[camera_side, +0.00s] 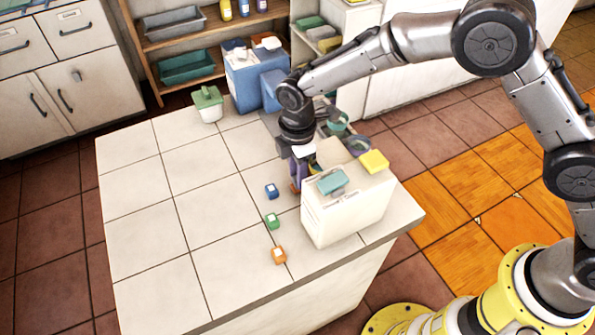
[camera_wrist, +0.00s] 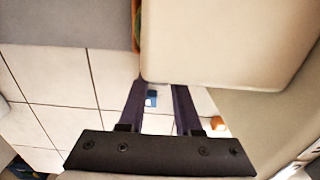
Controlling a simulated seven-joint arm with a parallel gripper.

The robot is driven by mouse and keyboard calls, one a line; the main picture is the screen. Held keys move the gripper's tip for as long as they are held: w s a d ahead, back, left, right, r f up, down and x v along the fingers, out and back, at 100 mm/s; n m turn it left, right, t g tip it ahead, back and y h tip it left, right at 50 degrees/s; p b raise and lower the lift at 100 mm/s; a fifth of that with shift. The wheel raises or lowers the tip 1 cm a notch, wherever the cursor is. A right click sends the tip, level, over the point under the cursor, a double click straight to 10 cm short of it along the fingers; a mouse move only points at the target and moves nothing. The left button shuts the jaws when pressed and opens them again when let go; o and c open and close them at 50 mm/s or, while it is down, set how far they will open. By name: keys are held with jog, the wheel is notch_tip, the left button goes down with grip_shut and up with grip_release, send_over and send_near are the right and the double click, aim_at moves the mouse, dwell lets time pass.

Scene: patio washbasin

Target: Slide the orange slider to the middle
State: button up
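No part is clearly recognisable as the orange slider. A small orange block (camera_side: 279,254) with a pale top lies on the tiled counter near its front edge; an orange block also shows at the right in the wrist view (camera_wrist: 218,124). A bit of orange also shows by my fingertips in the side view, partly hidden. My gripper (camera_side: 298,180) points down just behind and left of the white box (camera_side: 345,215). In the wrist view its two purple fingers (camera_wrist: 160,90) stand apart, with nothing visibly held between them.
A blue block (camera_side: 271,190) and a green block (camera_side: 272,221) lie on the counter (camera_side: 150,220) left of the white box. A blue bin (camera_side: 245,80) stands behind. The counter's left is clear.

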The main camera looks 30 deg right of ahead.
grip_shut()
dwell(1.1)
